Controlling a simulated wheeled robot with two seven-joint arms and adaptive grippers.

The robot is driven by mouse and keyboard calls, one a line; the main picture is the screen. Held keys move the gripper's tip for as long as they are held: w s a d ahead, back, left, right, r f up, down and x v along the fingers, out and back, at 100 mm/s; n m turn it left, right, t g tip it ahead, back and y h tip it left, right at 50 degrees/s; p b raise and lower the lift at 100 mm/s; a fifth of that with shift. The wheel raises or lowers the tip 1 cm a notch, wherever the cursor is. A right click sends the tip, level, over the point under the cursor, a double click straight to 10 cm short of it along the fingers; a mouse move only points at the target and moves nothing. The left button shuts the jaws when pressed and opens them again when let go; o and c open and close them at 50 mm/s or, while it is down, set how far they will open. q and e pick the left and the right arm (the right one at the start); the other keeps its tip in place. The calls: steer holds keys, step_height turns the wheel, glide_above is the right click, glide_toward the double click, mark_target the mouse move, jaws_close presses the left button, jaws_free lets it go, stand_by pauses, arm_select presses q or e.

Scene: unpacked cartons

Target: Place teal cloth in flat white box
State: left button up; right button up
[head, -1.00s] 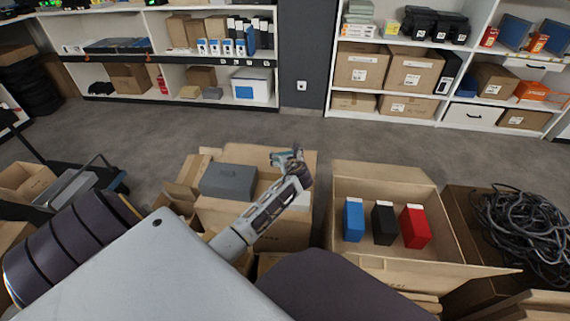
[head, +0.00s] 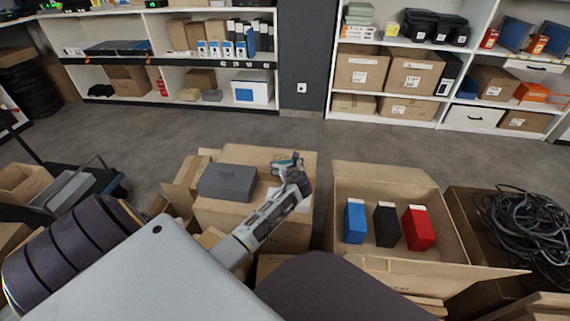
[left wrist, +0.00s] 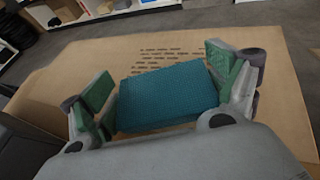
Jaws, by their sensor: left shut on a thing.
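The teal cloth (left wrist: 167,97) is a folded, textured block between the two green-padded fingers of my left gripper (left wrist: 165,85) in the left wrist view. In the head view, my left gripper (head: 289,166) is over the far part of a closed cardboard carton, with a bit of the teal cloth (head: 280,167) showing at its left. The gripper is shut on the cloth. A flat white thing (head: 305,202), which may be the flat white box, shows beside my arm on the carton; most of it is hidden. My right gripper is not in view.
A grey case (head: 227,182) sits on the left of the carton (head: 250,155). To the right, an open carton (head: 385,178) holds blue, black and red boxes. A coil of black cables (head: 525,225) lies at the far right. Bare floor and shelves are behind.

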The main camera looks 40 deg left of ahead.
arm_select(q)
steer(key=o, duration=0.7)
steer(key=shift+r, duration=0.15)
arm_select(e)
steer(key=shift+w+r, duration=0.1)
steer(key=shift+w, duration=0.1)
arm_select(q)
steer(key=shift+p+v, duration=0.45)
steer(key=shift+v, duration=0.45)
steer(key=p+v, duration=0.2)
steer(key=v, duration=0.2)
steer(key=shift+s+d+r, duration=0.15)
steer(key=shift+d, duration=0.1)
steer(key=p+v, duration=0.1)
steer(key=v, duration=0.2)
steer(key=shift+s+d+r+p, duration=0.1)
steer(key=shift+s+d+p, duration=0.15)
steer(key=shift+p, duration=0.1)
steer(key=shift+v, duration=0.9)
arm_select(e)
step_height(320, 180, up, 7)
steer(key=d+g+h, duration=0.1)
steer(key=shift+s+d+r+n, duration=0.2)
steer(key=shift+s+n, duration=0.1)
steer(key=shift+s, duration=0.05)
